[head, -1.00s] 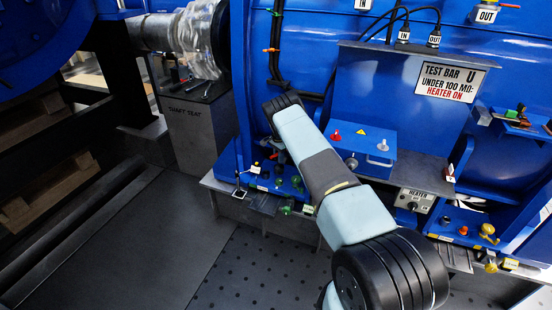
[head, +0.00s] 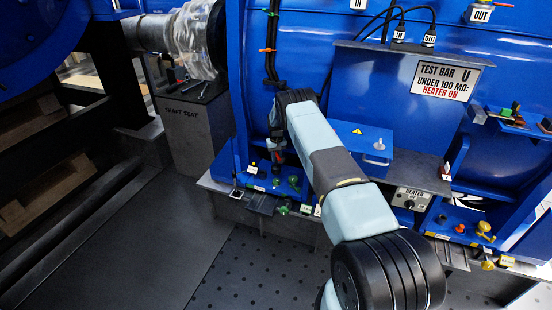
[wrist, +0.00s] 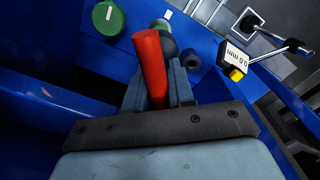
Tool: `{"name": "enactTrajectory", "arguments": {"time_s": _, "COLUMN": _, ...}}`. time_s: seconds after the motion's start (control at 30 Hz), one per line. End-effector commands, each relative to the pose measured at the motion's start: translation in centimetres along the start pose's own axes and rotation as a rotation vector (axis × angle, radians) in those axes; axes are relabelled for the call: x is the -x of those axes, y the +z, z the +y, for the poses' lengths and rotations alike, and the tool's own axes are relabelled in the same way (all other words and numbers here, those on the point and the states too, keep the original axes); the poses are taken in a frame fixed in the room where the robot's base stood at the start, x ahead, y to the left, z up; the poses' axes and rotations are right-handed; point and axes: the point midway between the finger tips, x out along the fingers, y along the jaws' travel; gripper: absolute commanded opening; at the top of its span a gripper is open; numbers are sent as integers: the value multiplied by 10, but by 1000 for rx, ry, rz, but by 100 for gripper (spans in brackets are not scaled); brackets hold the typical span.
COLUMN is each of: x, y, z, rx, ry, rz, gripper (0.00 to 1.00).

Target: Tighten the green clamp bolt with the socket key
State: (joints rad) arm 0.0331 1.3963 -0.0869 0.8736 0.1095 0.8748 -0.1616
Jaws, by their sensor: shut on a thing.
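My gripper (wrist: 160,92) is shut on a red-handled tool (wrist: 150,62), which I take for the socket key. Its far end is hidden behind the fingers. A green round head with a white mark (wrist: 107,17) lies beside it at upper left in the wrist view, apart from the tool. A second green piece (wrist: 158,22) shows partly behind the fingers. I cannot tell which is the clamp bolt. In the head view my gripper (head: 277,153) hangs over the blue ledge (head: 225,172), close to green parts (head: 293,183).
More green parts (head: 283,209) sit at the ledge's front edge. The floor in front is clear.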

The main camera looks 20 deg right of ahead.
Motion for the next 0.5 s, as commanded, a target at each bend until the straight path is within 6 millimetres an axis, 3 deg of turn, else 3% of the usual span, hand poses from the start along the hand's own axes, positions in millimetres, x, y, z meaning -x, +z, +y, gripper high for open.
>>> {"name": "enactTrajectory", "arguments": {"time_s": 0.13, "x": -1, "y": 0, "z": 1, "rx": 141, "ry": 0, "rz": 1, "gripper": 0}}
{"name": "enactTrajectory", "arguments": {"time_s": 0.5, "x": -36, "y": 0, "z": 0, "rx": 131, "ry": 1, "rz": 0, "gripper": 0}}
